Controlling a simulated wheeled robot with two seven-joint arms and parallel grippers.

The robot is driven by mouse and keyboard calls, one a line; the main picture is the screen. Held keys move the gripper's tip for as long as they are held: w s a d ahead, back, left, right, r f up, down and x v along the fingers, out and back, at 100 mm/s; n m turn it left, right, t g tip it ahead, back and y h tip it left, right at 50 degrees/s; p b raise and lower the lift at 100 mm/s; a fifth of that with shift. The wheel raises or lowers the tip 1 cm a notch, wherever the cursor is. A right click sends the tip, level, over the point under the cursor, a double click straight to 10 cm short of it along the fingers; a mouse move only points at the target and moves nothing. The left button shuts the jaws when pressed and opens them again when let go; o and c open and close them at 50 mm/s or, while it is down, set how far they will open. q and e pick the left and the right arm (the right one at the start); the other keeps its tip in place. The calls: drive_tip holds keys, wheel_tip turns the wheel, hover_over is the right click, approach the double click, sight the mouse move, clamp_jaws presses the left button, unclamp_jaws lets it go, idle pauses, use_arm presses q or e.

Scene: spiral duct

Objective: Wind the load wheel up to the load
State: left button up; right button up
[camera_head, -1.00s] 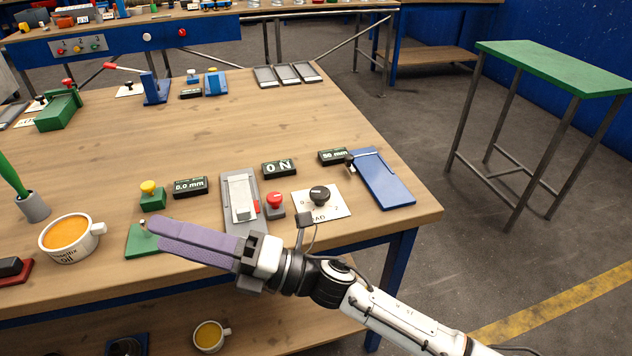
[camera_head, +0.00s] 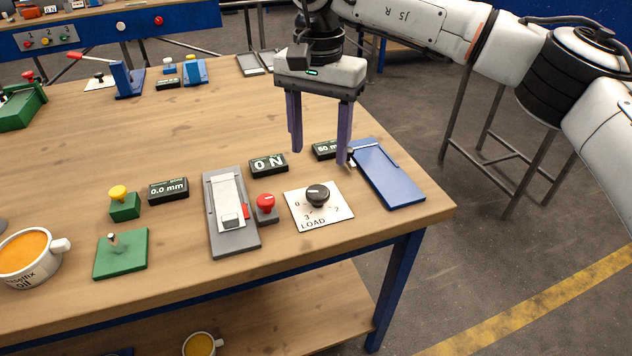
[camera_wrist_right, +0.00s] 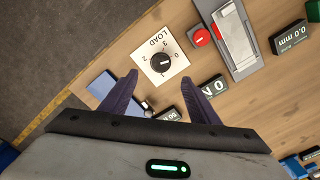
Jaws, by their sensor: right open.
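The load wheel (camera_head: 317,195) is a black round knob on a white plate (camera_head: 335,213) marked LOAD with numbers around it, near the table's front right corner. In the right wrist view the load wheel (camera_wrist_right: 162,62) shows just beyond the gap between the fingertips. My right gripper (camera_head: 319,155) points down with its two long purple fingers apart and empty, above and behind the wheel. In the wrist view the gripper (camera_wrist_right: 160,79) shows nothing between its fingers. A black display (camera_head: 269,165) behind the wheel reads 0 N. My left gripper is not in view.
A red button (camera_head: 265,203) on a grey base and a grey slide device (camera_head: 231,228) stand left of the wheel. A blue plate (camera_head: 388,178) lies to the right. The 50 mm display (camera_head: 326,150) is close to the fingers. Wood behind the displays is mostly clear.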

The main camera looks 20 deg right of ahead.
sight(318, 191)
wheel_tip(318, 191, down, 10)
drive_tip(key=shift+a+r+p, duration=0.1)
drive_tip(key=shift+r+p, duration=0.05)
drive_tip(key=shift+p, duration=0.2)
drive_tip(key=c, duration=1.1)
drive_tip(key=shift+o, duration=0.2)
